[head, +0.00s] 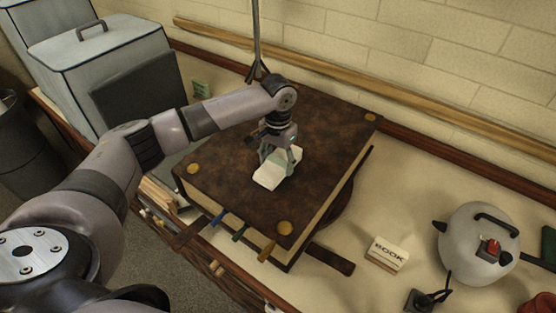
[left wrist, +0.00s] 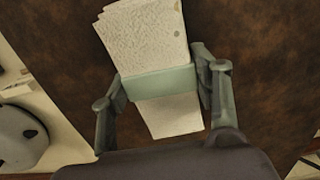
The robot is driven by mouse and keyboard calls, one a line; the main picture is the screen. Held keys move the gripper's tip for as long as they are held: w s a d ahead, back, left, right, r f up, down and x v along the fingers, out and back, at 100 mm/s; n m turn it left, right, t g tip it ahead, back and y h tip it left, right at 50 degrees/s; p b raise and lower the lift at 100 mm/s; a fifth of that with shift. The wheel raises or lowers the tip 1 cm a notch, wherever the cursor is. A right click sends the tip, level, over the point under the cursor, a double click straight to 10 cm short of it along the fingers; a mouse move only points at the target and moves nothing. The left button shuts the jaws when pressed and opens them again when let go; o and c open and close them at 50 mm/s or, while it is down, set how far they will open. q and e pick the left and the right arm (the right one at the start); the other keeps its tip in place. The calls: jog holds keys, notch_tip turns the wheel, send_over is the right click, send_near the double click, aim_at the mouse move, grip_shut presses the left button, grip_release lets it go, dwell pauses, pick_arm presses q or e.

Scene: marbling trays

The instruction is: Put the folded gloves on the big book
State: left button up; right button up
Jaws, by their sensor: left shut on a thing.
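The folded gloves (head: 271,175) are a pale, off-white bundle with a light green band around the middle. In the left wrist view the gloves (left wrist: 150,45) lie between the two fingers of my left gripper (left wrist: 163,88), which is shut on them at the band. The big book (head: 235,140) is thick, brown and leather-like, with brass corner studs and coloured ribbons. In the head view my left gripper (head: 280,160) points down over the middle of the cover, with the gloves at or just above it. I cannot tell whether they touch. My right gripper is not in view.
A small card reading "BOOK" (head: 387,253) stands right of the book. A round grey pot-like vessel (head: 478,245) with a black handle is farther right. Grey boxes (head: 100,65) stand at the left. A thin dark stand (head: 257,45) rises behind the book.

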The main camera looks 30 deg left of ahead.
aim_at(278, 161)
pick_arm(q)
jog(key=o, duration=1.1)
jog(key=shift+r+b, duration=1.65)
jog(key=shift+r, duration=4.4)
